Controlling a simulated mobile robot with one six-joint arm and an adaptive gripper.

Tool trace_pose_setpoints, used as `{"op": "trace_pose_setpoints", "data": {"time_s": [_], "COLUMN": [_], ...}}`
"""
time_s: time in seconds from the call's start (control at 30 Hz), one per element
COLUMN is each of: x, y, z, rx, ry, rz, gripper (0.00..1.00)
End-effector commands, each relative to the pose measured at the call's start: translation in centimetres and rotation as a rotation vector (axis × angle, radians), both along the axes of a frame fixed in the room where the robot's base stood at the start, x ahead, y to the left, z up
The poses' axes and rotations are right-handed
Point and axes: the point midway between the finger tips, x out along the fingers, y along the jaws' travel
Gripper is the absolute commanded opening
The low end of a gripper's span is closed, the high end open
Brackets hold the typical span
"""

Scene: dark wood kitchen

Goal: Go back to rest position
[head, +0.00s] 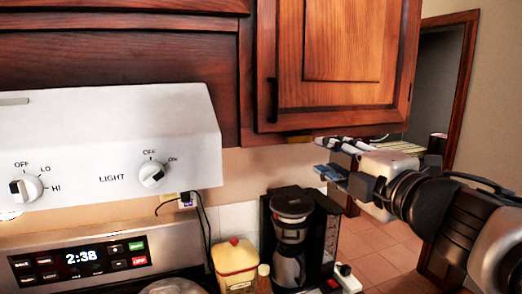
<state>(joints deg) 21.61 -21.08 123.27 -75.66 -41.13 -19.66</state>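My gripper (322,156) is on the right side of the head view, with the arm reaching in from the right edge. Its fingers point left and are spread apart, with no object visible between them. The blue pad of the lower finger is visible. In the picture, the gripper is just below the lower edge of the wooden cabinet door (342,40) and above the right side of the black coffee maker (330,215). I cannot tell whether the upper finger touches the cabinet.
A white range hood (105,130) with knobs and a stove panel (80,262) reading 2:38 are at left. A yellow container (235,262) stands left of the coffee maker. A dark doorway (432,80) and tiled floor (385,245) lie to the right, partly behind my arm.

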Motion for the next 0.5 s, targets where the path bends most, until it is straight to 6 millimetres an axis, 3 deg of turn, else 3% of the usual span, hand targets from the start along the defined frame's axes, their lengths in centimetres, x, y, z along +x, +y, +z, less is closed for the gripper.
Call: {"op": "trace_pose_setpoints", "data": {"time_s": [0.5], "x": [-0.41], "y": [-0.96], "z": [0.07], "rx": [0.06], "ry": [0.007], "rz": [-0.062], "gripper": [0.34]}}
